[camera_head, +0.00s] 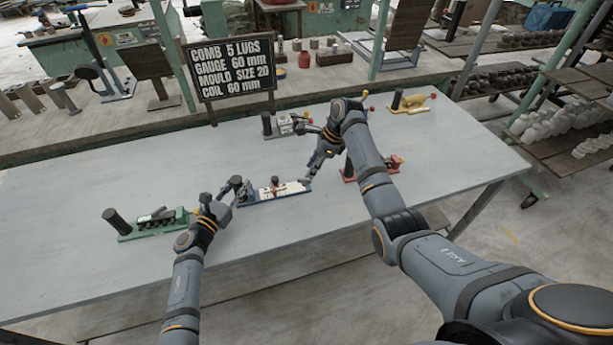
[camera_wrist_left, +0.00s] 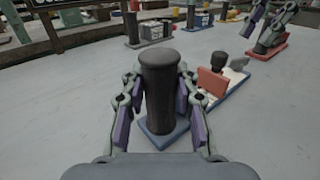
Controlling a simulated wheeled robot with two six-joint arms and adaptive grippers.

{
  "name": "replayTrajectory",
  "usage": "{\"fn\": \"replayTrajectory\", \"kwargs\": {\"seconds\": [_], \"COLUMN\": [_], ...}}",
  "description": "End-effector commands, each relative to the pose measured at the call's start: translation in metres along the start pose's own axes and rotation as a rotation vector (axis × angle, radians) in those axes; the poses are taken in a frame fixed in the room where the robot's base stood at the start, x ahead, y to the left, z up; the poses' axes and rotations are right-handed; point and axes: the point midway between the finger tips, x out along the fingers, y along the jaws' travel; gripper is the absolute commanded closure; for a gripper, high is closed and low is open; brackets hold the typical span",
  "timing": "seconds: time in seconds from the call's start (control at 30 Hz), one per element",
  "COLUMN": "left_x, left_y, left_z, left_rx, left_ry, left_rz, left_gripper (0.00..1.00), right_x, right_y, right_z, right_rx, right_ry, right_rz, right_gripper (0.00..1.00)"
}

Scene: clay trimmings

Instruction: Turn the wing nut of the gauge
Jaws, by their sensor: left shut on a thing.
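The gauge has a blue base (camera_head: 268,196) with a white scale plate (camera_head: 294,188) and a red slider (camera_wrist_left: 212,81) topped by a small dark knob (camera_wrist_left: 220,59). A thick black post (camera_wrist_left: 158,85) stands upright at its left end. My left gripper (camera_head: 226,198) is shut around this post, with one finger on each side in the left wrist view. My right gripper (camera_head: 309,155) is above the gauge's right end; its fingers look spread and empty. It also shows at the top right of the left wrist view (camera_wrist_left: 260,32). I cannot make out the wings of the nut.
A green-based tool (camera_head: 153,225) lies left of my left gripper. A grey tool (camera_head: 285,123) and a yellow tool (camera_head: 414,104) stand behind; a red tool (camera_head: 388,165) is to the right. A sign (camera_head: 231,68) stands at the back. The table's left front is clear.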

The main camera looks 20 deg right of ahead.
Motion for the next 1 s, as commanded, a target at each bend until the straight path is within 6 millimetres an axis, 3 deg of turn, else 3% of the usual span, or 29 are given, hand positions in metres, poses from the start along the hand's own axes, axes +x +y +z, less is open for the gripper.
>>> {"fn": "replayTrajectory", "kwargs": {"seconds": [0.1, 0.23, 0.6, 0.83, 1.0], "left_x": [0.000, 0.000, 0.000, 0.000, 0.000], "left_y": [0.000, 0.000, 0.000, 0.000, 0.000], "left_z": [0.000, 0.000, 0.000, 0.000, 0.000], "left_rx": [0.000, 0.000, 0.000, 0.000, 0.000], "left_ry": [0.000, 0.000, 0.000, 0.000, 0.000], "left_rz": [0.000, 0.000, 0.000, 0.001, 0.001], "left_gripper": [1.00, 1.00, 1.00, 1.00, 1.00], "right_x": [0.024, 0.042, 0.051, 0.051, 0.051], "right_y": [0.001, 0.000, 0.000, 0.000, 0.000], "right_z": [0.000, 0.000, 0.000, 0.000, 0.000], "right_rx": [0.000, 0.000, -0.001, -0.001, -0.001], "right_ry": [0.001, -0.001, 0.000, 0.000, 0.000], "right_rz": [0.003, 0.001, -0.001, -0.001, -0.001], "right_gripper": [0.69, 0.69, 0.69, 0.99, 1.00]}}
